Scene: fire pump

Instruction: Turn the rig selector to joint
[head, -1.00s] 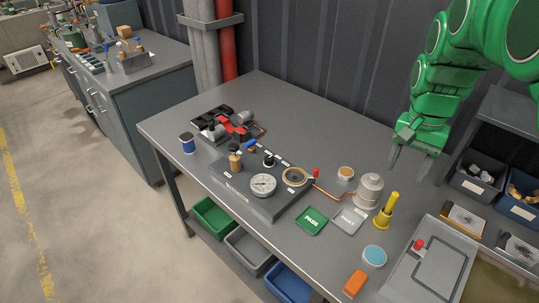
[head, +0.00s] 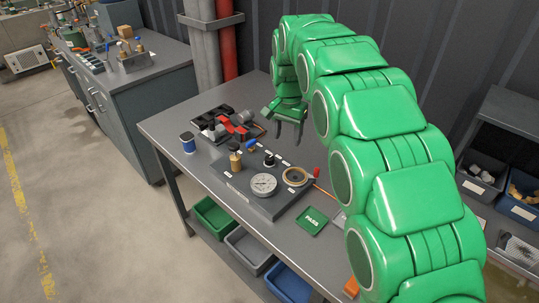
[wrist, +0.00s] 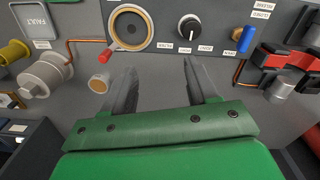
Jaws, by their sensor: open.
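The rig selector looks to be the small black round knob (wrist: 188,27) with a white pointer mark, at the top centre of the wrist view. Small white labels (wrist: 185,50) lie in a row beside it, too small to read surely. In the head view the knob (head: 269,160) stands on the dark panel (head: 280,207). My gripper (head: 288,136) is open and empty, behind the panel in the head view and apart from the knob. In the wrist view its two fingers (wrist: 160,72) point toward the panel, with the knob beyond the right fingertip.
On the panel are a gauge (head: 263,185), a brass-coloured ring (head: 295,176) with a red handle, a brass fitting (head: 235,161) and a blue lever (wrist: 244,39). A red-and-black clamp assembly (head: 232,127) stands behind it. My arm hides much of the table's right side.

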